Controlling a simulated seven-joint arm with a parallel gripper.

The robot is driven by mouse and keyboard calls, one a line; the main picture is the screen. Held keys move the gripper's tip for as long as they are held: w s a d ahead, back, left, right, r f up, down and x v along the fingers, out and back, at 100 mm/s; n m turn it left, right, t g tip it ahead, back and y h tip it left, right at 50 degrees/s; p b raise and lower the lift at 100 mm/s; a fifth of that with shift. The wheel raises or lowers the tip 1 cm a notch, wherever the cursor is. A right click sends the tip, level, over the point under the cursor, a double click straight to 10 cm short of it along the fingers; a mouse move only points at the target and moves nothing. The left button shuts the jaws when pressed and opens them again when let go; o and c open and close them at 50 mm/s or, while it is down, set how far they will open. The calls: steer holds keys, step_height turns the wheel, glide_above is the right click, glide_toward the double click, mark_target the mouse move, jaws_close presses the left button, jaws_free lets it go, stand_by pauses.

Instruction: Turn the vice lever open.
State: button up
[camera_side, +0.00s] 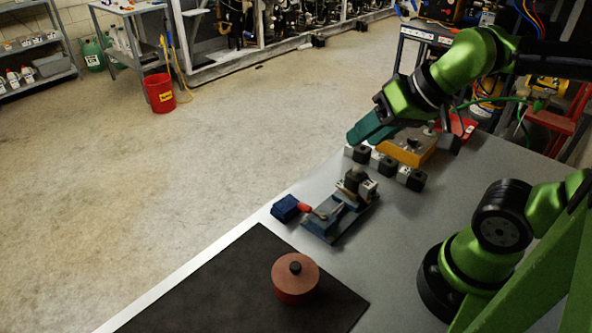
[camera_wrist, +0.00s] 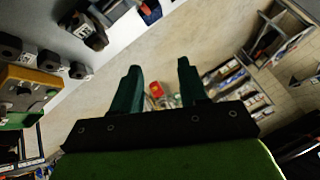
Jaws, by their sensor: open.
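The vice (camera_side: 340,212) sits on the grey table, with a blue-grey base and dark and light jaw blocks at its back end. Its lever has a red handle (camera_side: 305,207) pointing left, toward a small blue block. My gripper (camera_side: 362,134) is above and behind the vice, near the table's far edge, apart from the lever. In the wrist view its two green fingers (camera_wrist: 158,88) are spread with nothing between them. The wrist view looks out over the floor; the vice shows only in part at the top (camera_wrist: 90,28).
A blue block (camera_side: 286,208) lies beside the lever. Several dark and grey blocks (camera_side: 383,163) and a yellow-orange box (camera_side: 407,148) stand behind the vice. A red round lidded pot (camera_side: 295,279) is on a black mat (camera_side: 230,285) in front. Table right of the vice is clear.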

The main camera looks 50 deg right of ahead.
steer(key=n+g, duration=0.6)
steer(key=g, duration=0.2)
glide_above(312, 211)
steer(key=w+d, duration=0.3)
steer(key=d, duration=0.1)
step_height(312, 211, down, 5)
steer(key=a+f, duration=0.1)
steer(key=f, duration=0.4)
steer(key=a+f, duration=0.1)
steer(key=f, duration=0.4)
steer(key=a+f, duration=0.1)
steer(key=f, duration=0.5)
steer(key=shift+s+a, duration=0.2)
steer(key=shift+a, duration=0.1)
jaws_close()
